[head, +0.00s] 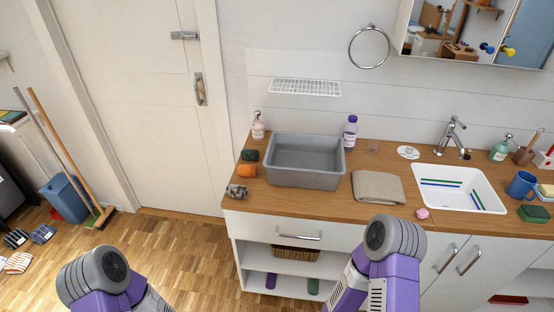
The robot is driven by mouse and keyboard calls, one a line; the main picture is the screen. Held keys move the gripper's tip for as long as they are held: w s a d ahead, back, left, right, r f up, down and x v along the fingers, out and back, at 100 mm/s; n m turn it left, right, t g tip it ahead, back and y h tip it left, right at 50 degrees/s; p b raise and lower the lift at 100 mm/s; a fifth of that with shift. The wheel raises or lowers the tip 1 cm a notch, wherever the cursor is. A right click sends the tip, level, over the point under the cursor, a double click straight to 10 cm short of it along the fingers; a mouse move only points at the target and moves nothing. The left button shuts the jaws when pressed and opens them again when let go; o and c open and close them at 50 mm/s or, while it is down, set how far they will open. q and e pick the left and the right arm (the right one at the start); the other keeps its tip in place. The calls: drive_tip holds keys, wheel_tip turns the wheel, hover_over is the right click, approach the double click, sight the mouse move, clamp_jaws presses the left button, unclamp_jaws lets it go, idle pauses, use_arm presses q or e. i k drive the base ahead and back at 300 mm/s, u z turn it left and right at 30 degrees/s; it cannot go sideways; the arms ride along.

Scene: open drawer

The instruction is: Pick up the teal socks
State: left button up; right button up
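A dark green, possibly teal, rolled bundle (250,155) lies on the wooden counter, left of the grey basin. It looks like rolled socks and is the nearest match to teal socks I see. An orange roll (247,170) lies just in front of it, and a grey patterned roll (237,191) lies nearer the counter's front left corner. My two purple and grey arms show at the bottom edge, one at left and one right of centre. Neither gripper is in view.
The grey basin (305,160) stands right of the rolls. A folded beige towel (377,187) lies farther right, before the sink (455,185). The drawer front (345,240) below looks shut. Striped cloth items (18,262) lie on the floor at left, near a blue bin (66,198).

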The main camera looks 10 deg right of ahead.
sight(248, 154)
drive_tip(key=u, duration=1.2)
drive_tip(key=i, duration=3.1)
drive_tip(key=z, duration=3.55)
